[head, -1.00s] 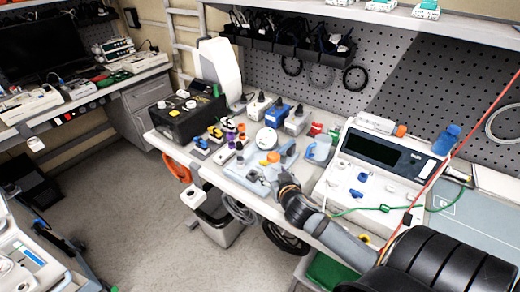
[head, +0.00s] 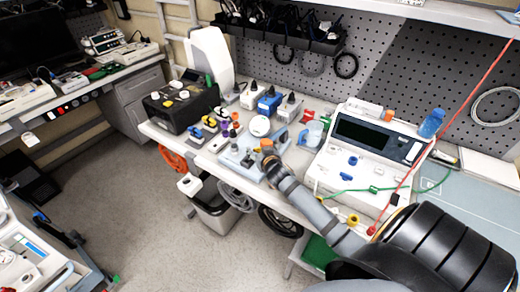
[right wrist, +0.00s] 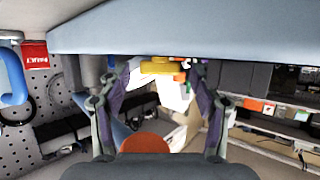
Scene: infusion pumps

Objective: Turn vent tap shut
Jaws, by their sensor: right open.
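A yellow tap-like handle (right wrist: 161,68) with an orange part beside it shows between my fingertips in the right wrist view, under a pale grey-blue edge. I cannot tell if it is the vent tap, or whether it is turned shut. My right gripper (right wrist: 158,78) is open, with one finger on each side of the handle and a gap to both. In the head view my right gripper (head: 268,160) is at the pale blue fixture (head: 232,160) on the bench, beside an orange part (head: 267,144). The gripper partly hides that fixture. My left gripper is out of view.
A white pump unit (head: 337,175) with a dark screen stands right of the gripper. A black case (head: 182,108) and small coloured parts are to the left. A red line and a green cable cross the right side.

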